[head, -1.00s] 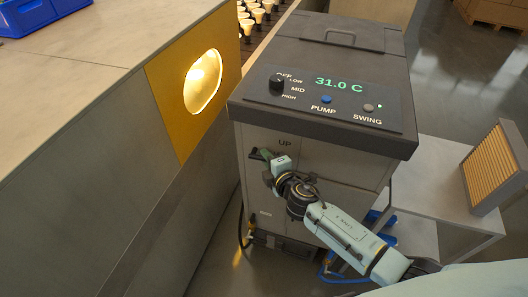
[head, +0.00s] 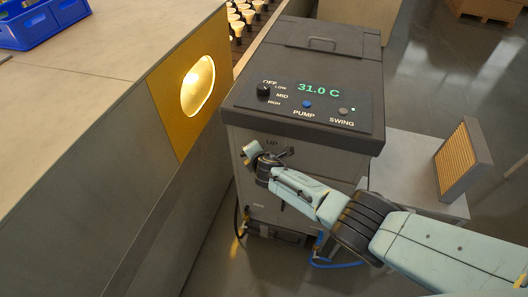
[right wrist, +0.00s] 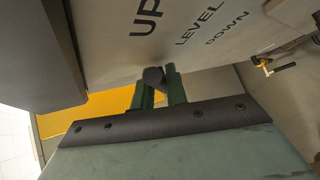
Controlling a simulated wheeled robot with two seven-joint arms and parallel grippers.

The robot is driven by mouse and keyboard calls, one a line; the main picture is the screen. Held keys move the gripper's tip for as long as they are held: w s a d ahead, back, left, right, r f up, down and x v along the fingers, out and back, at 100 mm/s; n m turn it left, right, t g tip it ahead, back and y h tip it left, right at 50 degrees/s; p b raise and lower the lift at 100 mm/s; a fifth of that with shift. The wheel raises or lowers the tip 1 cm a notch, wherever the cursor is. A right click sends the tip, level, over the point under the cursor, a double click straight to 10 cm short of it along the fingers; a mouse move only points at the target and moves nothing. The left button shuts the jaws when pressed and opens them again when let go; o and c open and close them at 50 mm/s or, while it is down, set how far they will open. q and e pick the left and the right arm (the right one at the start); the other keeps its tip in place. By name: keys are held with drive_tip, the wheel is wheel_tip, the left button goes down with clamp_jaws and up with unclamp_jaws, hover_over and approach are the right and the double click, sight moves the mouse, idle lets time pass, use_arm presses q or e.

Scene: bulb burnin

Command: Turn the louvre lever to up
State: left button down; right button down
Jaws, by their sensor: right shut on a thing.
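The cooler cabinet (head: 305,130) stands in the middle of the head view. The louvre lever (right wrist: 153,76) shows in the right wrist view as a dark round end on the cabinet's labelled face, by the printed UP, LEVEL and DOWN marks. My right gripper (right wrist: 158,90) is shut on the lever, with a green finger on either side of it. In the head view my right gripper (head: 251,152) is at the cabinet's front face, just left of and below the UP label; its fingers and the lever are hidden there. My left gripper is not in view.
The cabinet's top panel carries a dial (head: 264,90), a blue pump button (head: 307,104) and a swing button (head: 343,111). A grey bench (head: 90,130) with a lit yellow window runs along the left. A low table (head: 400,160) with a slatted filter (head: 463,158) stands right.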

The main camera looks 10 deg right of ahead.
drive_tip(key=shift+r, duration=0.1)
idle(0.3)
drive_tip(key=c, duration=1.4)
unclamp_jaws()
drive_tip(key=shift+a, duration=0.1)
drive_tip(key=p+v, duration=0.4)
drive_tip(key=v, duration=0.9)
drive_tip(key=shift+r, duration=0.2)
drive_tip(key=shift+a+f, duration=0.1)
